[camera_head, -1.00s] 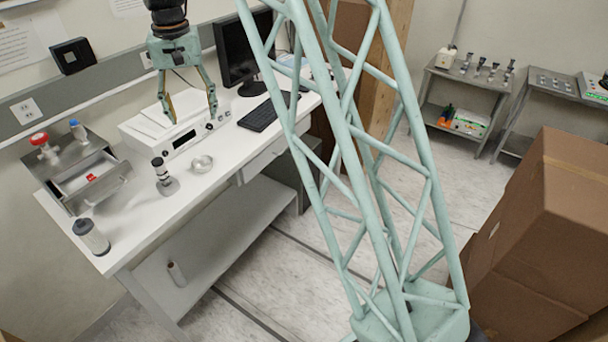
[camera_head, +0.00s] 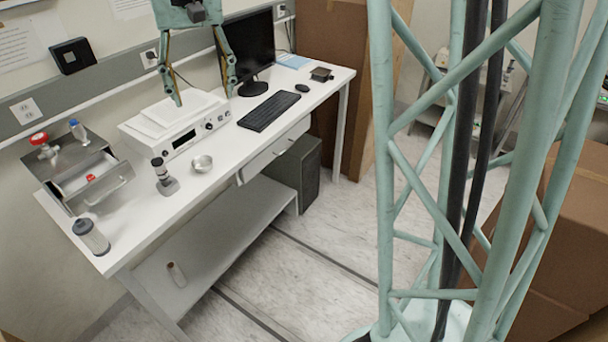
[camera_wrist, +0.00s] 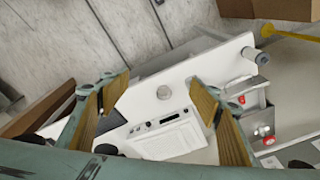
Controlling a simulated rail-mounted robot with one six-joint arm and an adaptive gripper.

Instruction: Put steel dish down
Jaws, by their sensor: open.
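The small round steel dish (camera_head: 202,163) sits on the white table (camera_head: 190,202), in front of the white instrument and right of a small dark-topped device. It also shows in the wrist view (camera_wrist: 164,92) as a small round shape on the table, between and beyond my fingers. My gripper (camera_head: 206,92) is open and empty, above the back of the table near the white instrument. In the wrist view its wooden-looking fingers (camera_wrist: 158,103) stand wide apart with nothing between them. The gripper is well above the dish and not touching it.
A white instrument (camera_head: 182,128) stands behind the dish. A small dark-topped device (camera_head: 164,178), a steel box with an open drawer (camera_head: 98,184) and a bottle (camera_head: 91,237) are to the left. A keyboard (camera_head: 269,111) and monitor (camera_head: 245,50) are to the right. Table around the dish is clear.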

